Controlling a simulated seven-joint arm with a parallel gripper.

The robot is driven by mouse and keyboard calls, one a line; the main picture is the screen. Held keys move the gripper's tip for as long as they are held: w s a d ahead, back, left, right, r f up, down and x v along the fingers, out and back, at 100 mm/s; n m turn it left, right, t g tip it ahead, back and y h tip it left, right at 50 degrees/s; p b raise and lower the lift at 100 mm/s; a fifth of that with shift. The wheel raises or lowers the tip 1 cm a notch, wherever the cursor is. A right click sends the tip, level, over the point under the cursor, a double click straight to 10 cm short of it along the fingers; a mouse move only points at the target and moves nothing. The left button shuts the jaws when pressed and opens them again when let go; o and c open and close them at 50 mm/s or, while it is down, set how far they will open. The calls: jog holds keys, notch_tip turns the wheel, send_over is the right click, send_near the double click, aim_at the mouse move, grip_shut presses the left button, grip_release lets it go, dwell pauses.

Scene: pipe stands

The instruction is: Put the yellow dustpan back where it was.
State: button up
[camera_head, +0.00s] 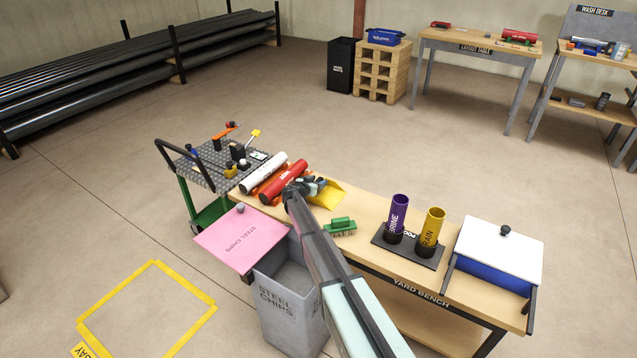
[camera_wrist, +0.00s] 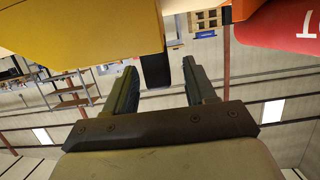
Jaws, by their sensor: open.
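The yellow dustpan (camera_head: 330,196) lies on the yard bench (camera_head: 374,213), right of the red pipe and behind the green brush. My gripper (camera_head: 312,184) is low over the bench, beside the dustpan and near the red pipe's end. In the wrist view the dustpan (camera_wrist: 70,30) fills the upper left. A dark stub, seemingly its handle (camera_wrist: 155,70), shows between my open fingers (camera_wrist: 160,63), with gaps on both sides. My arm and gripper hide part of the dustpan in the head view.
The red pipe (camera_head: 283,184) and white pipe (camera_head: 262,177) lie left of my gripper; the red one (camera_wrist: 285,25) is close in the wrist view. A green brush (camera_head: 341,227) lies in front. Purple (camera_head: 397,215) and yellow (camera_head: 431,229) cups stand right. A steel chips bin (camera_head: 283,300) stands in front.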

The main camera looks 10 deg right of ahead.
jog(key=v, duration=1)
jog(key=shift+s+a+r, duration=0.2)
jog(key=shift+s, duration=0.05)
